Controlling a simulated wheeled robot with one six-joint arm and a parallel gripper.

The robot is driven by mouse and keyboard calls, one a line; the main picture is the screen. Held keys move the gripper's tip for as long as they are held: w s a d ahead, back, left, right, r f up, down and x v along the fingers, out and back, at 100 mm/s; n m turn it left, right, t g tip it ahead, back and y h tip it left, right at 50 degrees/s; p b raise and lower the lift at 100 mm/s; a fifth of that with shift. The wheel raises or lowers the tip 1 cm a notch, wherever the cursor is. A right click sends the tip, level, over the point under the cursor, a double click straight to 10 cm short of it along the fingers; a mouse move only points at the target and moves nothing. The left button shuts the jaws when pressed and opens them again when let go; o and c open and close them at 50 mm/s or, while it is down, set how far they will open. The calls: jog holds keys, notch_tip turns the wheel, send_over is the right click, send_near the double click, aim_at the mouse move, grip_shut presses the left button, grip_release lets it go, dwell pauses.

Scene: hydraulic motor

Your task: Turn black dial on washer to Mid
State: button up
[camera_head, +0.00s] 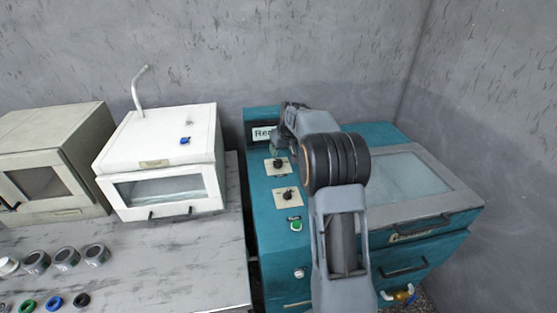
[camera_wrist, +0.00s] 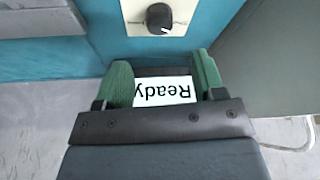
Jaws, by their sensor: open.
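The teal washer (camera_head: 262,222) stands at the right in the head view. Two black dials on pale plates, an upper one (camera_head: 279,162) and a lower one (camera_head: 288,196), sit on its left panel. In the wrist view one black dial (camera_wrist: 159,18) shows at the top, with a white mark on its edge; its plate's lettering is not readable. My gripper (camera_wrist: 163,80) is open and empty, its green fingers apart on either side of the "Ready" sign (camera_wrist: 165,91). It is apart from the dial. In the head view my arm mostly hides the gripper.
A green button (camera_head: 296,226) sits below the dials. The washer's glass lid (camera_head: 395,178) is right of my arm. A white box machine (camera_head: 160,150) and several grey rings (camera_head: 66,258) are on the counter at left. A grey wall stands close behind.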

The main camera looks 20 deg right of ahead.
aim_at(278, 161)
jog(key=p+x, duration=0.1)
jog(key=x, duration=0.7)
jog(key=shift+w+f, duration=0.1)
jog(key=shift+f, duration=0.25)
jog(key=shift+c, duration=0.2)
jog(key=c, duration=0.8)
jog(key=shift+c, duration=0.2)
jog(key=shift+m, duration=0.3)
jog(key=m+h+b, duration=0.2)
jog(key=m, duration=0.3)
jog(key=shift+a+f, duration=0.1)
jog(key=m+g+h+b, duration=0.1)
jog(key=m, duration=0.2)
jog(key=m+g+h+b, duration=0.1)
jog(key=m, duration=0.2)
jog(key=shift+b, duration=0.35)
jog(key=shift+m, duration=0.3)
